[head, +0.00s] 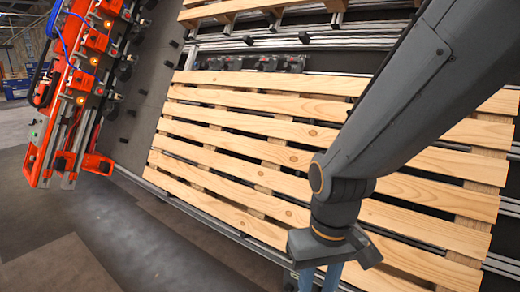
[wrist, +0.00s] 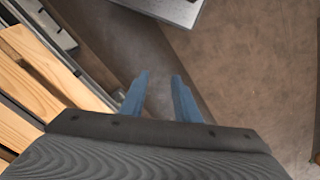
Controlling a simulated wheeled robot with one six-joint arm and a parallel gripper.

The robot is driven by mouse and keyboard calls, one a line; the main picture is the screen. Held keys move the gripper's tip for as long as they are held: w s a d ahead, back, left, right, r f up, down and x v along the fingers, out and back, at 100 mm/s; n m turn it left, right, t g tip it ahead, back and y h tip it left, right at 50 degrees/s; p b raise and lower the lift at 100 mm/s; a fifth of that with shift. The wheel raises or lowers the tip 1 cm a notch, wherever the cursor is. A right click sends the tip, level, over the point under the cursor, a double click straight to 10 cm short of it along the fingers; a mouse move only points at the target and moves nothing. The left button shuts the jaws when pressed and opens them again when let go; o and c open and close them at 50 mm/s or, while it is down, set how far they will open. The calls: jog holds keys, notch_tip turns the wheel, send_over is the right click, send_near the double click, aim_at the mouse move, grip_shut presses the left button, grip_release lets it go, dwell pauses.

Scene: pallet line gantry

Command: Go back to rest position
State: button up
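My gripper (head: 320,280) hangs at the lower right of the head view, pointing down, in front of the near edge of a wooden pallet (head: 240,120). Its blue fingers reach the bottom edge of that view. In the wrist view my gripper (wrist: 160,95) shows two blue fingers apart, with only floor between them. Nothing is held. The pallet also shows at the left of the wrist view (wrist: 30,85), beside the fingers. My grey arm comes down from the upper right and hides part of the pallet.
An orange machine frame (head: 85,85) with lamps and blue hoses stands at the upper left. A second pallet (head: 240,8) lies farther back on the conveyor. A grey metal plate (wrist: 170,8) shows at the wrist view's top. The floor (head: 60,235) at lower left is clear.

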jog(key=s+d+r+m+p, duration=0.2)
jog(key=d+r+p, duration=0.6)
jog(key=r+p, duration=0.2)
jog(key=shift+d+h+p, duration=0.3)
jog(key=shift+p, duration=0.2)
